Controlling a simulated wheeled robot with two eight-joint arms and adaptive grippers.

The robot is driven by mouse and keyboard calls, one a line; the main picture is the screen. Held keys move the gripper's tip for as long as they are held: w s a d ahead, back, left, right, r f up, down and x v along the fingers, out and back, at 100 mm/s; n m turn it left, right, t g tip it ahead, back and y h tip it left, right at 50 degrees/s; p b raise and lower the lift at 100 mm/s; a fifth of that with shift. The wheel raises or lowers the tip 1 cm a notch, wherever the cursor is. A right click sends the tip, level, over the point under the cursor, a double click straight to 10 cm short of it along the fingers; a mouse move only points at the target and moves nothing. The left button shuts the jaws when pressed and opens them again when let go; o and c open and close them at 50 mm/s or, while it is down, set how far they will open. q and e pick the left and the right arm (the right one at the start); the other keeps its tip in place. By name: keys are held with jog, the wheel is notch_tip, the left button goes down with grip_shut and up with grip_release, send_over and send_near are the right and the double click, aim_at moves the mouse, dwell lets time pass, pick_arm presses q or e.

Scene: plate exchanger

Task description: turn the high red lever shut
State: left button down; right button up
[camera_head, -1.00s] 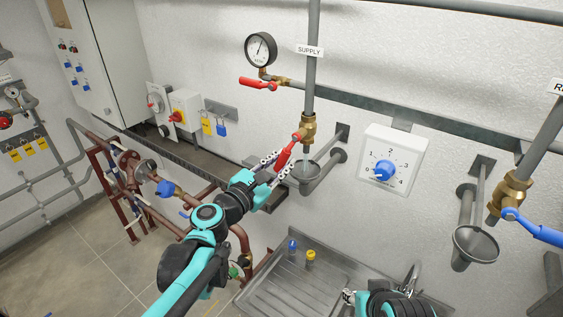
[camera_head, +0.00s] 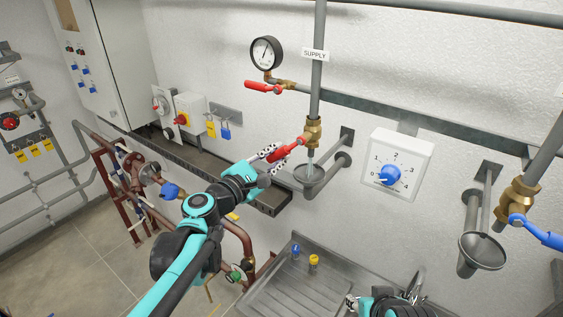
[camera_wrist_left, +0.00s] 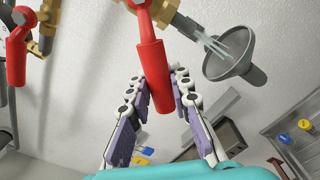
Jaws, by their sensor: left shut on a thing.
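A red lever (camera_head: 285,151) sits on the brass valve (camera_head: 313,132) at the foot of the SUPPLY pipe and slants down to the left. My left gripper (camera_head: 270,161) is shut on this lever; in the left wrist view the lever (camera_wrist_left: 163,85) lies between its fingers (camera_wrist_left: 160,95). Water (camera_head: 310,158) runs from the valve into a grey funnel (camera_head: 311,175). A second red lever (camera_head: 263,87) sits higher, beside the gauge, about level and apart from my gripper; it also shows in the wrist view (camera_wrist_left: 15,60). My right gripper (camera_head: 352,302) is at the bottom edge, mostly hidden.
A round gauge (camera_head: 267,53) stands above the upper lever. A white dial box (camera_head: 398,165) is on the wall to the right, then a valve with a blue lever (camera_head: 537,232) over another funnel. A grey tray (camera_head: 265,198) runs behind my left gripper. A sink (camera_head: 285,290) lies below.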

pick_arm(q)
jog(key=r+m, duration=0.1)
jog(key=a+r+m, duration=0.1)
jog(key=m, duration=0.1)
jog(key=w+r+m, duration=0.1)
jog(key=shift+a, duration=0.3)
jog(key=shift+w+a+r+m+p, duration=0.1)
jog(key=shift+r+m+p, duration=0.2)
jog(key=shift+r+m, duration=0.65)
jog(key=shift+a+r+m+p, duration=0.1)
jog(key=shift+r+m+p, duration=0.3)
jog(key=shift+m, duration=0.95)
jog(key=c, duration=1.4)
grip_release()
jog(key=shift+o, duration=0.3)
jog(key=v, duration=1.2)
jog(key=shift+d, duration=0.1)
